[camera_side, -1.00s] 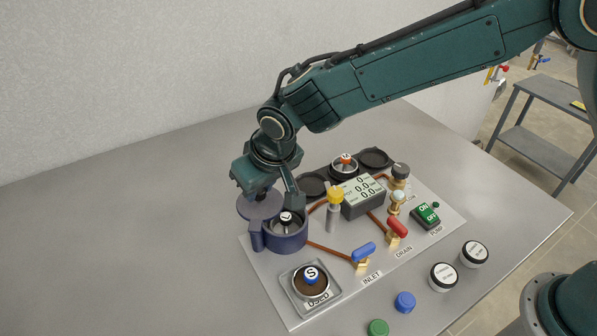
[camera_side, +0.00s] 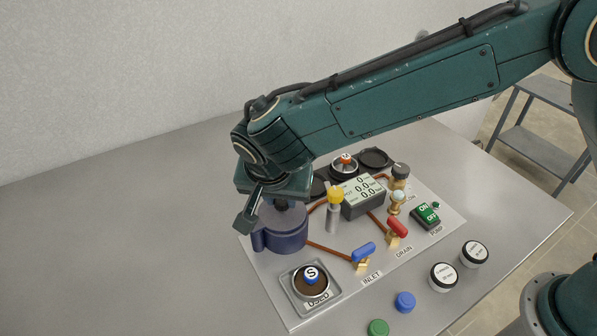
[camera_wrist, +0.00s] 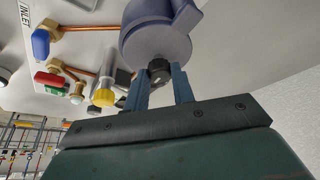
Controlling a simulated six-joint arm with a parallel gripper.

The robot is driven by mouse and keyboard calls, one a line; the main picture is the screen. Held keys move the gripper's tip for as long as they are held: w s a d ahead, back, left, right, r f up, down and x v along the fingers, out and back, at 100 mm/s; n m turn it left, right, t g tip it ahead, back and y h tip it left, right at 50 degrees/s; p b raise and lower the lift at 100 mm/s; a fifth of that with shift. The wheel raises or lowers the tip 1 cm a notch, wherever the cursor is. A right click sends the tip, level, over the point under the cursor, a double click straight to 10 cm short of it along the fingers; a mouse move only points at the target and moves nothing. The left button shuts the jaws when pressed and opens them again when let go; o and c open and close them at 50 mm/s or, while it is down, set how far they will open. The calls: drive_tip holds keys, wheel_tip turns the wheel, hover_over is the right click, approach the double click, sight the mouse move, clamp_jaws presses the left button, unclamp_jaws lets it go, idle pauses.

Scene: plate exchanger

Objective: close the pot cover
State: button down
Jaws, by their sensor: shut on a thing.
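The purple pot (camera_side: 282,238) stands at the left corner of the grey panel, with its handle at the left. Its purple cover (camera_side: 280,216) now lies over the mouth, and the inside is hidden. Whether it is fully seated I cannot tell. In the wrist view the cover (camera_wrist: 160,48) shows a black knob (camera_wrist: 159,72) at its middle. My gripper (camera_wrist: 160,85) has its two blue fingers on either side of this knob and is shut on it. In the side view my wrist hides part of the cover's far side.
A steel dish (camera_side: 311,284) with a ball marked S sits in front of the pot. A yellow-topped post (camera_side: 334,208), the blue inlet valve (camera_side: 364,252) and a display box (camera_side: 362,197) stand to the right. The table is clear at left.

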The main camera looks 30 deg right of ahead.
drive_tip(key=shift+s+m+h, duration=0.25)
drive_tip(key=shift+m+h, duration=0.05)
drive_tip(key=shift+m, duration=0.4)
drive_tip(key=c, duration=1.2)
unclamp_jaws()
drive_tip(key=shift+g, duration=0.3)
drive_tip(key=shift+r, duration=0.1)
drive_tip(key=shift+v, duration=6.8)
drive_tip(key=shift+s, duration=0.15)
drive_tip(key=shift+d, duration=0.1)
